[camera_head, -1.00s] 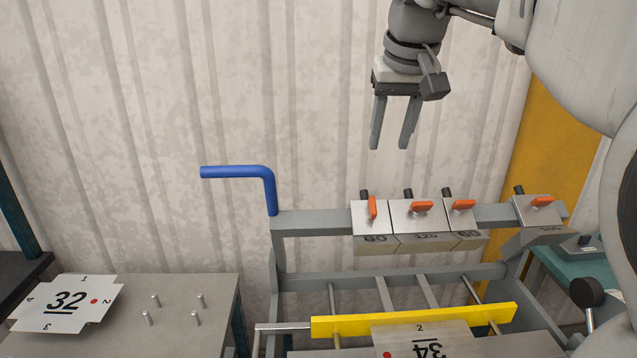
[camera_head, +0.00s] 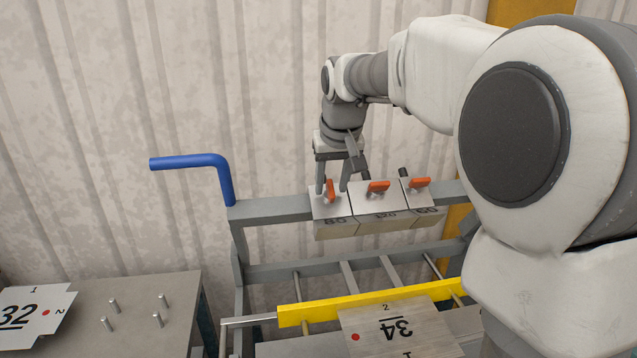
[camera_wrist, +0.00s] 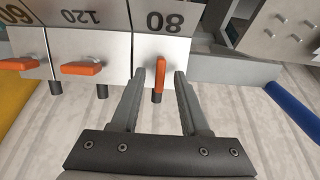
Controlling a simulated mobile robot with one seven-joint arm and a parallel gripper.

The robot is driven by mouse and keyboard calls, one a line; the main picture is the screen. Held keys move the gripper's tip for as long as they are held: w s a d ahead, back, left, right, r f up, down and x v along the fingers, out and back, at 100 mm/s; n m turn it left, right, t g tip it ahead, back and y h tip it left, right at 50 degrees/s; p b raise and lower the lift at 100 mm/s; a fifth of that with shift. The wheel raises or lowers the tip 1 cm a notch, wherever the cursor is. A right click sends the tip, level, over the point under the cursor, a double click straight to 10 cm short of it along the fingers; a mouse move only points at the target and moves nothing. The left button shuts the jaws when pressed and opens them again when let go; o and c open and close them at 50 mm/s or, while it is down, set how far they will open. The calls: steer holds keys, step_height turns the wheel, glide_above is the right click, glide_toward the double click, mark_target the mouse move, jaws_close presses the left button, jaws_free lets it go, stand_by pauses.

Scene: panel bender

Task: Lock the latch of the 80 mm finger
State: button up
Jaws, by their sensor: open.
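The 80 mm finger (camera_head: 336,222) is a pale metal block on the grey beam, at the left end of the row. Its orange latch (camera_head: 330,191) stands crosswise to the beam, unlike the neighbouring latches. In the wrist view the block marked 80 (camera_wrist: 163,40) is at the top centre, and its latch (camera_wrist: 159,83) points toward my gripper. My gripper (camera_head: 332,189) is open and has come down at the 80 mm finger. In the wrist view its two fingertips (camera_wrist: 160,77) lie either side of the latch, with gaps visible on both sides.
The 120 finger (camera_head: 376,210) and 60 finger (camera_head: 421,209) sit close to the right, their orange latches along the beam. A blue bent handle (camera_head: 205,163) rises at the beam's left end. A yellow bar (camera_head: 300,314) and a plate marked 34 (camera_head: 390,345) lie below in front.

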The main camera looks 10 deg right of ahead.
steer(key=shift+w+f, duration=0.1)
steer(key=shift+f, duration=0.25)
jaws_close()
